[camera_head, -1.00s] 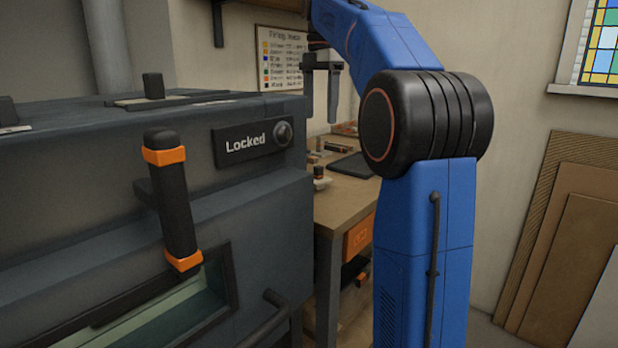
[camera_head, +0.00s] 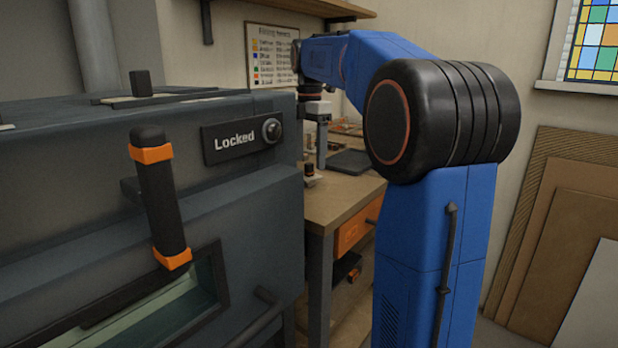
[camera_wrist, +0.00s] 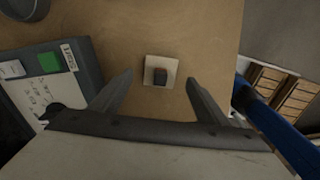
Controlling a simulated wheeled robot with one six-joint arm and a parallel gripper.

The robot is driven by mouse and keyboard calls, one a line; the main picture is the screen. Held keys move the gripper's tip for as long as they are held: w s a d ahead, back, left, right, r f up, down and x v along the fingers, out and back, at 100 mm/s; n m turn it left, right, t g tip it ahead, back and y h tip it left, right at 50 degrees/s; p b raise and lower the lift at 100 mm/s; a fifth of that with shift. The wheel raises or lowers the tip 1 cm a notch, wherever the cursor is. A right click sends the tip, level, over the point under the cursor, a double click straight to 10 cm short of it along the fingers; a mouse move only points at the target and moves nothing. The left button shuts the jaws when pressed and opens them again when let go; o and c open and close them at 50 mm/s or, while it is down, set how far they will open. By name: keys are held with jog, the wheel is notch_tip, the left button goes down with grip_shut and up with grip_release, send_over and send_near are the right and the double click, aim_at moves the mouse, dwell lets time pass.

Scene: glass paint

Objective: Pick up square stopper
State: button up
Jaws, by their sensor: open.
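A dark tray or board with a green patch and labels (camera_wrist: 62,75) lies left of the stopper. The kiln (camera_head: 60,200), marked Locked, stands at the front left. An orange drawer (camera_head: 352,232) is below the bench top. Dark flat board (camera_head: 350,162) lies at the back.

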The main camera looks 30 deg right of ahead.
jog(key=shift+s+a+f, duration=0.1)
jog(key=shift+f, duration=1.8)
jog(key=shift+c, duration=0.6)
jog(key=c, duration=1.1)
jog(key=shift+o, duration=0.2)
notch_tip(320, 180, up, 13)
jog(key=shift+r, duration=0.1)
notch_tip(320, 180, up, 5)
send_over(309, 163)
